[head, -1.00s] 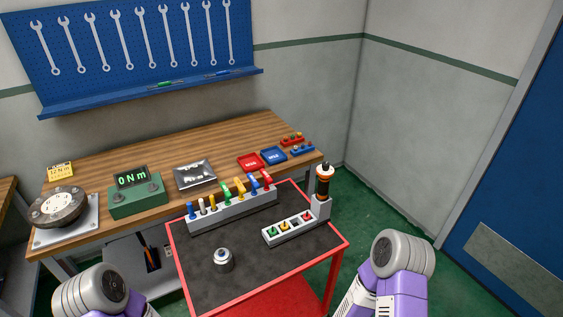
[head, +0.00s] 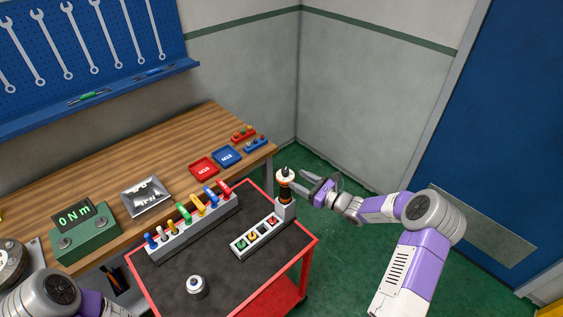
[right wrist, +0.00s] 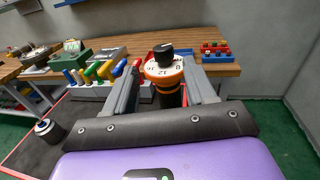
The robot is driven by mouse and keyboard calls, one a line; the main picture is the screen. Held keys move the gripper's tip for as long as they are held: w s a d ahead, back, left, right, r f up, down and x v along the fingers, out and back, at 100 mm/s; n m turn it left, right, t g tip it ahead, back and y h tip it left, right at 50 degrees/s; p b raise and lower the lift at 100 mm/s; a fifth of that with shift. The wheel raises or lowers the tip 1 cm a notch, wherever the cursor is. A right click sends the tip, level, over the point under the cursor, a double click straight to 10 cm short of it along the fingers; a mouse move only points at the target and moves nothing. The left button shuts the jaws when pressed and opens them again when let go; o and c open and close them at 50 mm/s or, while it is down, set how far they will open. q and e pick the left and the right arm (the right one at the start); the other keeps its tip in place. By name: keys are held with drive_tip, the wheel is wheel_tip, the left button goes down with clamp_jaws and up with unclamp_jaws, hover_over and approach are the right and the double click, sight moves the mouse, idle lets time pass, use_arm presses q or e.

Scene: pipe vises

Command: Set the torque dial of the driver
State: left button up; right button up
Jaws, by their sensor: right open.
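The driver (head: 286,190) stands upright in a grey holder at the far right end of the cart, dark body with orange bands. Its white, numbered torque dial (head: 285,175) is on top, with a black knob. The dial (right wrist: 163,68) also shows in the right wrist view, framed between my fingers. My right gripper (head: 303,189) is open, coming in from the right with its fingertips close to the driver. I cannot tell whether the fingers touch it. Only a link of my left arm shows at the lower left; its gripper is out of view.
A green 0 Nm meter (head: 86,238) and red and blue trays sit on the wooden bench (head: 125,170).

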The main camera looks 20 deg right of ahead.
sight(288, 172)
drive_tip(key=shift+w+d+r, duration=0.1)
drive_tip(key=shift+w+r, duration=0.15)
drive_tip(key=shift+w, duration=0.2)
drive_tip(key=x, duration=0.6)
drive_tip(key=shift+w+a+p, duration=0.25)
drive_tip(key=shift+w+p, duration=0.05)
drive_tip(key=shift+p, duration=0.05)
drive_tip(key=c, duration=1)
drive_tip(key=shift+o, duration=0.2)
